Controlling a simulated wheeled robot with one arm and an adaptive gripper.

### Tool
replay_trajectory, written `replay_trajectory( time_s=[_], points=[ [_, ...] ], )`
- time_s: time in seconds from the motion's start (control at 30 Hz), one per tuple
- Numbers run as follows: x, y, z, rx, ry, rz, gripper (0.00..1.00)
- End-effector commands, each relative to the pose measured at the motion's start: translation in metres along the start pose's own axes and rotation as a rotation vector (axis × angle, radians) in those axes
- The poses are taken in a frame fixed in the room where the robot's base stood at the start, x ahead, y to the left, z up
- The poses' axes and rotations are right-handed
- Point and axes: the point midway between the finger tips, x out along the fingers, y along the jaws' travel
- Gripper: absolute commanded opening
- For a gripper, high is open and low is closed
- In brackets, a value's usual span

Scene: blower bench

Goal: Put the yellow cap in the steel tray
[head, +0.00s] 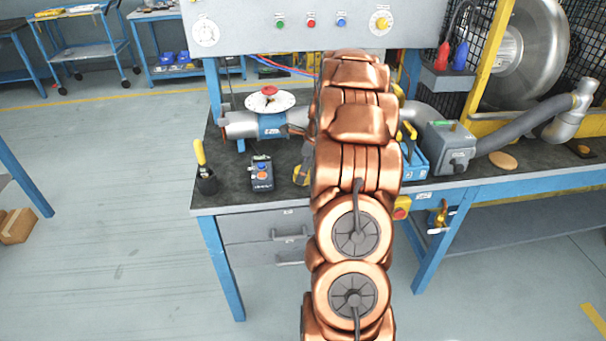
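A small yellow piece (301,174), possibly the yellow cap, shows on the dark bench top just left of my copper arm. The arm covers part of it, so its full shape is hidden. A dark grey part at the arm's left edge, just above the yellow piece, looks like part of my gripper (308,149). The rest of the gripper is behind the arm. I cannot tell whether it is open or shut, or whether it touches the yellow piece. I cannot make out the steel tray; the arm hides the middle of the bench.
A black handheld device (262,174) and a black cup (206,182) with a yellow-handled tool stand left. A blue caddy (414,160), grey box (450,148) and hose (520,130) are right. A control panel (250,25) overhangs the bench.

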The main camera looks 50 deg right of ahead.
Motion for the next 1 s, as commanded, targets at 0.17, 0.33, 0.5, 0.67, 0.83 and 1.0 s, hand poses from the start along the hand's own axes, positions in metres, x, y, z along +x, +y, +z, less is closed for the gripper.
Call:
replay_trajectory(
  time_s=[0.17,0.33,0.5,0.67,0.83,1.0],
  points=[
    [-0.0004,-0.0004,0.0001,0.0,0.0,-0.002,0.89],
    [-0.0006,-0.0005,0.0001,0.0,0.0,-0.002,0.71],
    [-0.0006,-0.0005,0.0001,0.0,0.0,-0.002,0.53],
    [-0.0007,-0.0005,0.0001,0.0,0.0,-0.002,0.36],
    [-0.0008,-0.0005,0.0002,0.0,0.0,-0.002,0.31],
    [-0.0039,-0.0008,0.001,0.0,0.0,-0.003,0.31]
  ],
)
